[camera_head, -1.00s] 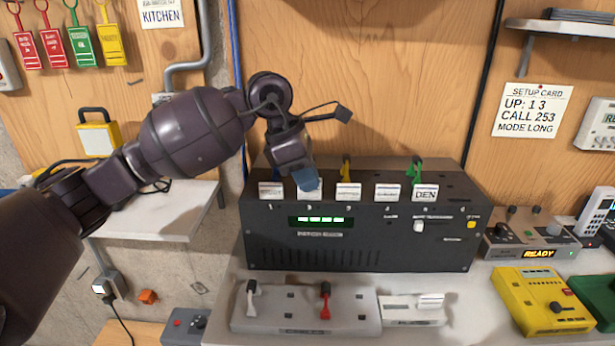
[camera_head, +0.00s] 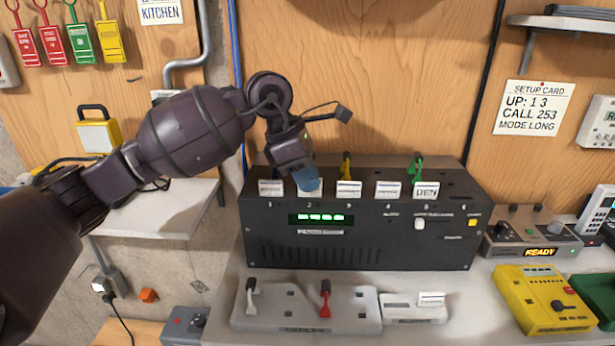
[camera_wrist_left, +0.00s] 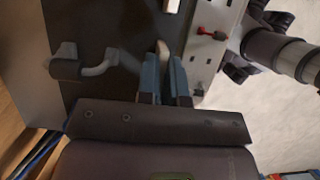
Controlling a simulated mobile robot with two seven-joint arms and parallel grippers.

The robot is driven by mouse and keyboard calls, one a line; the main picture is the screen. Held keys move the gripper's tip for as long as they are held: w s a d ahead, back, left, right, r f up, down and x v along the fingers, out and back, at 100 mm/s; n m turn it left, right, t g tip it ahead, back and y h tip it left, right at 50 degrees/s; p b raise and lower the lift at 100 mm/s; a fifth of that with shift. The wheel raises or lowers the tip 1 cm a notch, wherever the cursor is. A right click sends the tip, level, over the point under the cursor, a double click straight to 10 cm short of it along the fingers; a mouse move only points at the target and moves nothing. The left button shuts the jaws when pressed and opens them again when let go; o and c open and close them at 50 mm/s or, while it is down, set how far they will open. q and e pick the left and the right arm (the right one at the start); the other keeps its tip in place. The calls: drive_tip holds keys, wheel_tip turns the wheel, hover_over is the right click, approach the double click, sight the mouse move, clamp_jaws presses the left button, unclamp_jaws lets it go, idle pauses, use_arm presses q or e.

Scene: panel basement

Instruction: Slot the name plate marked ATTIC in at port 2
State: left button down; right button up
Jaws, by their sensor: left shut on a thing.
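A black box (camera_head: 360,240) stands on the bench with numbered ports along its upper front edge. White name plates stand at ports 1 to 5; only DEN (camera_head: 426,190) at port 5 reads clearly. My left gripper (camera_head: 305,179) is at port 2, shut on a white name plate (camera_head: 311,190). Its blue fingers cover part of this plate, so I cannot read its lettering or tell whether it is fully seated. In the left wrist view the gripper (camera_wrist_left: 166,80) shows two blue fingers with the pale plate edge (camera_wrist_left: 163,47) between them. My right gripper is out of view.
Port 6 has no plate. A grey switch panel (camera_head: 265,317) and a pale holder (camera_head: 400,310) bearing another white plate (camera_head: 431,298) lie in front of the box. A yellow device (camera_head: 535,290) stands at right.

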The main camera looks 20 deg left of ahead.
use_arm(q)
drive_tip(key=shift+f, duration=0.15)
idle(0.6)
drive_tip(key=c, duration=1.2)
unclamp_jaws()
drive_tip(key=o, duration=0.4)
